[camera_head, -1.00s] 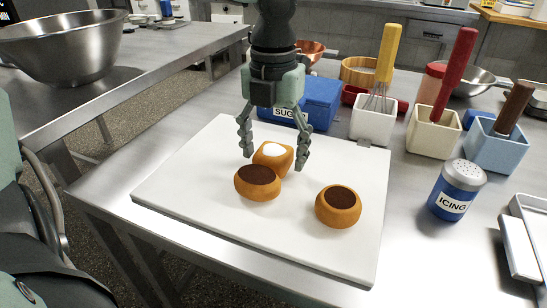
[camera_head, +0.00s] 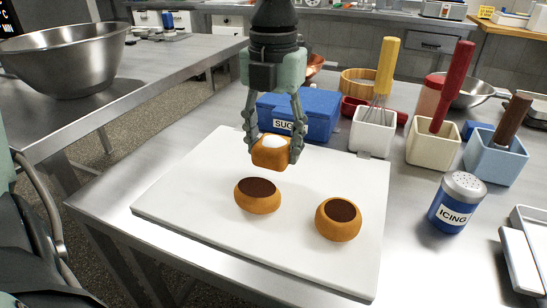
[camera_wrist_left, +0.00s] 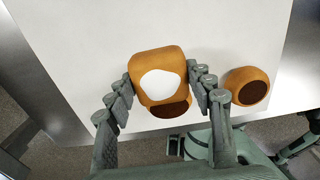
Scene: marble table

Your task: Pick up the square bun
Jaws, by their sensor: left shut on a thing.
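The square bun (camera_head: 271,154), orange-brown with a white top, is held above the white board (camera_head: 180,195). My left gripper (camera_head: 272,153) is shut on it, with one finger on each side. In the left wrist view the square bun (camera_wrist_left: 158,62) sits between the fingers of my left gripper (camera_wrist_left: 160,88). A round bun with a dark top (camera_head: 258,202) rests on the board below it; in the wrist view it is partly hidden behind the square bun. A second dark-topped bun (camera_head: 338,227) rests to the right. My right gripper is not in view.
A blue sugar box (camera_head: 310,112) stands close behind the gripper. Utensil holders, including a white one (camera_head: 372,138), stand behind on the right. A blue icing shaker (camera_head: 457,208) stands right of the board. The board's left part is clear.

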